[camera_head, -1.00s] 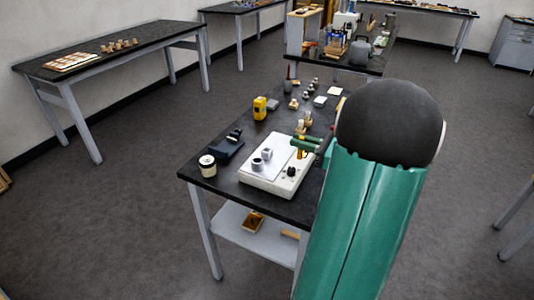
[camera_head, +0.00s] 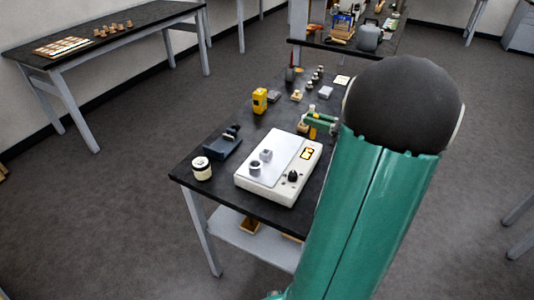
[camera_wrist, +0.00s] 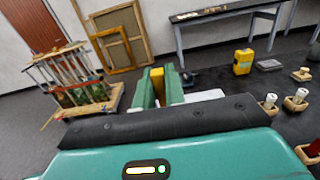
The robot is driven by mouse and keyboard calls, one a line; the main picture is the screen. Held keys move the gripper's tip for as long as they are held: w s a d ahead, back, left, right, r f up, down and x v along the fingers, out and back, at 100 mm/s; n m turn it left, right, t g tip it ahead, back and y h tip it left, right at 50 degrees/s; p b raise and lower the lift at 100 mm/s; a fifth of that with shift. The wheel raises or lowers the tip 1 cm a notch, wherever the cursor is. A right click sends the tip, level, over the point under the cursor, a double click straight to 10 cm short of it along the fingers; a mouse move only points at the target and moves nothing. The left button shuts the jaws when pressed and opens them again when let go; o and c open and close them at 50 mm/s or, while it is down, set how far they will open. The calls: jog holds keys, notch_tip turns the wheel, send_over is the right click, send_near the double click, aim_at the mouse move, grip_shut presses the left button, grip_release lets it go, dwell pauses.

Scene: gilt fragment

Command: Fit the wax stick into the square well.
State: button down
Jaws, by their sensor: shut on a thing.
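My gripper (camera_head: 322,122) has green fingers and is above the bench near the back right corner of the white hotplate. In the wrist view my gripper (camera_wrist: 158,88) is shut on the yellow wax stick (camera_wrist: 158,80), which shows between its fingers. A bit of the wax stick (camera_head: 312,133) also shows in the head view. Two small grey cups stand on the hotplate's pale top: a front one (camera_head: 254,168) and a back one (camera_head: 265,155). The back cup looks squarer, but I cannot tell surely which is the square well. The gripper is apart from both.
The white hotplate (camera_head: 250,190) has a knob and a lit display. A white jar (camera_head: 201,168), a dark blue device (camera_head: 225,145) and a yellow box (camera_head: 260,100) stand left of and behind it. Several small pieces (camera_head: 312,82) lie farther back. My arm covers the bench's right side.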

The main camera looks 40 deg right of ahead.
jog(key=w+a+f, duration=0.1)
jog(key=w+f, duration=0.2)
jog(key=w, duration=0.1)
jog(key=w+a+f, duration=0.2)
jog(key=w+f, duration=0.1)
jog(key=w, duration=0.1)
jog(key=w+a+f, duration=0.2)
jog(key=w+f, duration=0.1)
jog(key=w, duration=0.2)
jog(key=shift+f, duration=0.35)
jog(key=shift+w+a+f, duration=0.15)
jog(key=shift+f, duration=1.7)
jog(key=c, duration=1.5)
grip_release()
jog(key=shift+w+f, duration=0.1)
jog(key=shift+o, duration=0.2)
jog(key=shift+r, duration=0.2)
